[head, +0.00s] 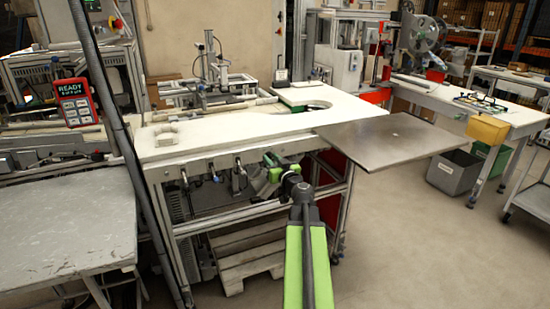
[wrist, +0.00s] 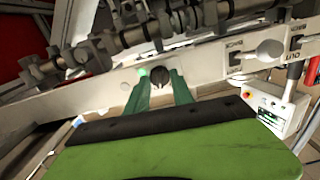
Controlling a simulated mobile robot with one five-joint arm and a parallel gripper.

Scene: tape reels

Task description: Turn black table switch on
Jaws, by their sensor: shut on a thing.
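The black switch (wrist: 160,75) is a small round dark knob on the pale front rail of the white table (head: 235,125). In the wrist view my gripper (wrist: 161,84) has its two green fingers on either side of this knob, shut on it. In the head view my green gripper (head: 268,160) is at the table's front edge, right of several small fittings (head: 213,171) on the same rail. There the gripper hides the knob. Which way the switch is set cannot be told.
A grey metal plate (head: 390,140) juts out from the table's right side. A worn grey table (head: 65,225) stands at the left. A wooden pallet (head: 245,262) lies under the white table. The floor at the right front is clear. A handheld screen (head: 75,103) reads READY.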

